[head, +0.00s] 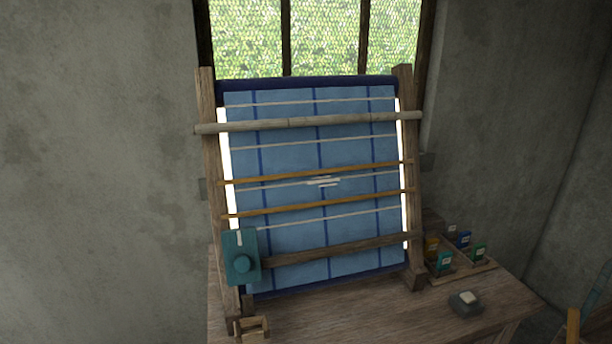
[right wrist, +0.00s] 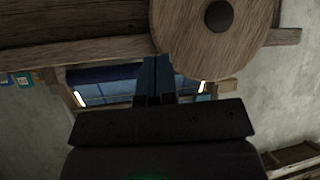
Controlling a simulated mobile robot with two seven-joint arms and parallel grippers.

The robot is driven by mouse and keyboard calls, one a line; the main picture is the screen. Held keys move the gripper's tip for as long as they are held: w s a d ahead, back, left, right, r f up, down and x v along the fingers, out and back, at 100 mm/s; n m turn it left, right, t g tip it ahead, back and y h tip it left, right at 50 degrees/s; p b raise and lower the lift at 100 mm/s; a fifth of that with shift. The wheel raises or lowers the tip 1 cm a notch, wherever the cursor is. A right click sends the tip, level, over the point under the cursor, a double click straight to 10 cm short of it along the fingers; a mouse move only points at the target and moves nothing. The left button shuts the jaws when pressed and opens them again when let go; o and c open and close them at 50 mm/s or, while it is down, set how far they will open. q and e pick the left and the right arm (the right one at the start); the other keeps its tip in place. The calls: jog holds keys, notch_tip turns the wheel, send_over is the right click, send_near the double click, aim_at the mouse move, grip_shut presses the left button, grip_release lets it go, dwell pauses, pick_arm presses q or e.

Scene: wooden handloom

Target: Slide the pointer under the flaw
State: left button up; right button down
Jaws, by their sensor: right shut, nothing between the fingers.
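The blue cloth (head: 290,230) is stretched on the upright wooden loom. The flaw (head: 323,182) is a small patch of short white strands near the cloth's middle, between two orange-brown rods. The pointer (head: 241,260) is a teal block with a round knob and a white mark at its top. It sits at the left end of the lower wooden rail (head: 340,249), below and well left of the flaw. My right gripper (right wrist: 154,80) shows in the right wrist view, its dark fingers together and empty, away from the pointer. My left gripper is in neither view.
A round wooden disc (right wrist: 180,30) with a dark hub is close beside my right fingers. The table (head: 350,310) holds a tray (head: 465,271) of small coloured boxes and a grey block (head: 464,303) at the right. Its front middle is mostly clear.

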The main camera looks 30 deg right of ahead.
aim_at(242, 266)
jog(key=c, duration=1.8)
grip_release()
